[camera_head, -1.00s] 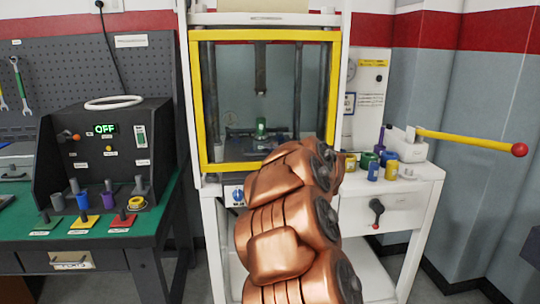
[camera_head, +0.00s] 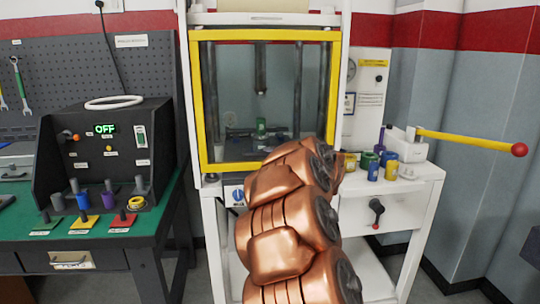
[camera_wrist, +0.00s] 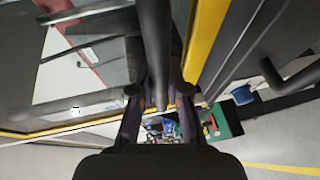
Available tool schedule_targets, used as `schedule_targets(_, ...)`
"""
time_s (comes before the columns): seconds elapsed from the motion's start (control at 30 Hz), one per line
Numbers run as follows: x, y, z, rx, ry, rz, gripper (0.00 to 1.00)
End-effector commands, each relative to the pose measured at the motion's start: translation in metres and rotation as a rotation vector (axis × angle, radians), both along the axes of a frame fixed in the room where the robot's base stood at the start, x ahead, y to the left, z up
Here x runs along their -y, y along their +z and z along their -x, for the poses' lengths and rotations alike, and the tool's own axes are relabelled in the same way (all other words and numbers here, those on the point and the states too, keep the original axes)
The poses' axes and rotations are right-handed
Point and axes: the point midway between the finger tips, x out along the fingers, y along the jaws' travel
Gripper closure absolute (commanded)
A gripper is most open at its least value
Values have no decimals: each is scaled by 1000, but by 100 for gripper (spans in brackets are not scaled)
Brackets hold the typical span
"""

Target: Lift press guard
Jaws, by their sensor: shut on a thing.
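The press guard (camera_head: 206,100) is a clear panel in a yellow frame on the front of the white press stand. Its frame appears upright and covers the press opening. In the wrist view its yellow frame (camera_wrist: 203,42) runs close beside my gripper. My gripper (camera_wrist: 160,98) is shut on a dark round bar (camera_wrist: 156,40), which looks like the guard's handle; where the bar joins the frame is not clear. In the head view my copper arm hides the gripper and the guard's lower right corner. The press ram (camera_head: 260,70) and a green part (camera_head: 261,127) show through the panel.
A yellow lever with a red knob (camera_head: 519,149) sticks out at the right. Several coloured cylinders (camera_head: 373,170) stand on the ledge below it. At the left, a green-topped bench (camera_head: 150,228) holds a dark control box (camera_head: 105,150) reading OFF.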

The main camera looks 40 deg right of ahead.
Motion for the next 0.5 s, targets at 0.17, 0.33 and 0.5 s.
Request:
schedule_targets(0.17, 0, 0, 0, 0, 0, 0, 100)
schedule_targets(0.33, 0, 7, 0, 0, 0, 0, 100)
schedule_targets(0.5, 0, 27, 0, 1, 0, 0, 100)
